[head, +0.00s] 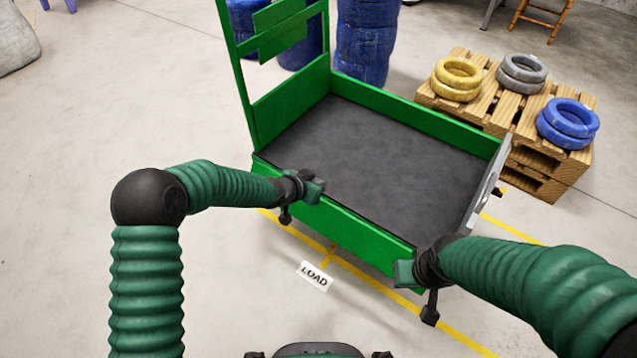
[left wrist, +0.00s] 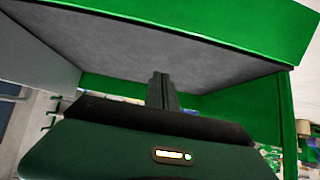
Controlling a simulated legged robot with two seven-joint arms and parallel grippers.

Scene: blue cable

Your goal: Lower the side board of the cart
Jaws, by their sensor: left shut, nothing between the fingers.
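The green cart (head: 412,118) with a dark grey bed (head: 385,155) stands in front of me. Its near side board (head: 350,228) is a long green panel along the near edge; I cannot tell whether it stands up or hangs down. My left gripper (head: 317,190) is shut and empty at the left part of this board's upper edge; contact is unclear. My right gripper (head: 404,272) is at the board's right end; its fingers are too unclear to read. In the left wrist view, the shut fingers (left wrist: 160,90) show against a grey surface (left wrist: 130,45) below a green panel (left wrist: 225,22).
A silver-grey end panel (head: 489,183) stands at the cart's right end. A wooden pallet stack (head: 535,165) with yellow, grey and blue rings stands behind right. Blue drums (head: 362,50) stand behind the cart. A LOAD sign (head: 314,277) and yellow lines mark the floor.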

